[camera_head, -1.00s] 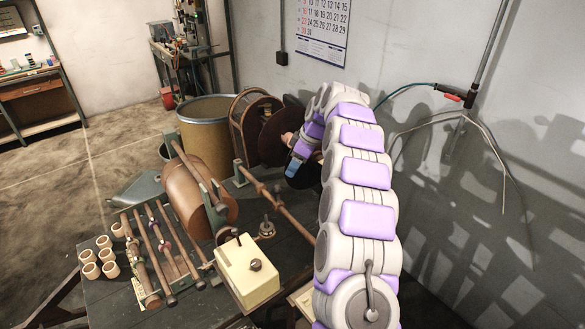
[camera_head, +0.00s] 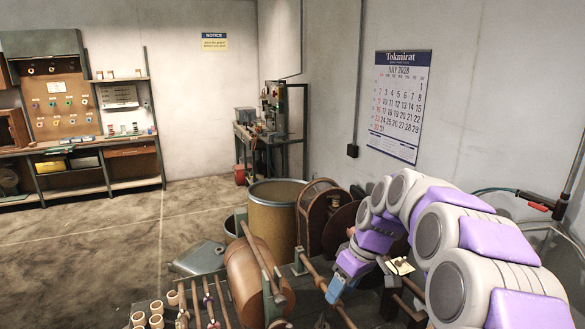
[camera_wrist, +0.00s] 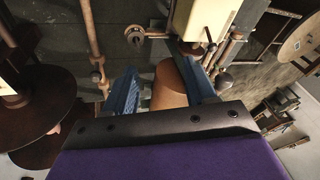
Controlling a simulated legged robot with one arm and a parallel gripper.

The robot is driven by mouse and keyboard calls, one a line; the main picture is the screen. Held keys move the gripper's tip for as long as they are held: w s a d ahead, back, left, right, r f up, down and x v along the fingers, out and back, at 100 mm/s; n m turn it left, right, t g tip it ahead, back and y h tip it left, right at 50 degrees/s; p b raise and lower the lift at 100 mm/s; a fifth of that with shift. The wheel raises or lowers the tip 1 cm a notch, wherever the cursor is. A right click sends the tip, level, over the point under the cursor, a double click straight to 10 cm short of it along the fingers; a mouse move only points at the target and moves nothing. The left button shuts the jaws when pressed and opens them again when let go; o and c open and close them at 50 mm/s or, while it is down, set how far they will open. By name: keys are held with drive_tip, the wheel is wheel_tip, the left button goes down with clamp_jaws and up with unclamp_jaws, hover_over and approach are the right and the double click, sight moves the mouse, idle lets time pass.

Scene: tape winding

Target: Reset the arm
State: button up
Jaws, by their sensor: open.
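My arm arches in from the right in the head view. My gripper (camera_head: 335,291) hangs at its end over the winding bench, right of the large brown roller (camera_head: 257,285). In the wrist view, my gripper (camera_wrist: 160,72) has its two blue fingers spread apart. A brown rounded surface (camera_wrist: 170,88) shows between and beyond them; I cannot tell its distance, and no grip on it shows. A cream box (camera_wrist: 203,25) lies past the fingertips.
Dark round discs (camera_wrist: 38,120) show at the wrist view's left. Behind the bench stand a tan drum (camera_head: 275,215) and a wooden-rimmed reel (camera_head: 316,215). Several small tan rings (camera_head: 156,307) sit at lower left. A calendar (camera_head: 400,105) hangs on the wall. Floor at left is open.

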drive_tip(key=s+f+m+h, duration=0.1)
drive_tip(key=s+m, duration=0.1)
drive_tip(key=s, duration=1)
drive_tip(key=s+d+f+m+g+h, duration=0.1)
drive_tip(key=s+f+m, duration=0.1)
drive_tip(key=s, duration=1.1)
drive_tip(key=s+d+f+m+g+h, duration=0.1)
drive_tip(key=s+m, duration=0.3)
drive_tip(key=s, duration=0.8)
drive_tip(key=shift+s+d+f+h, duration=0.15)
drive_tip(key=shift+d+f+h, duration=0.15)
drive_tip(key=shift+f, duration=0.3)
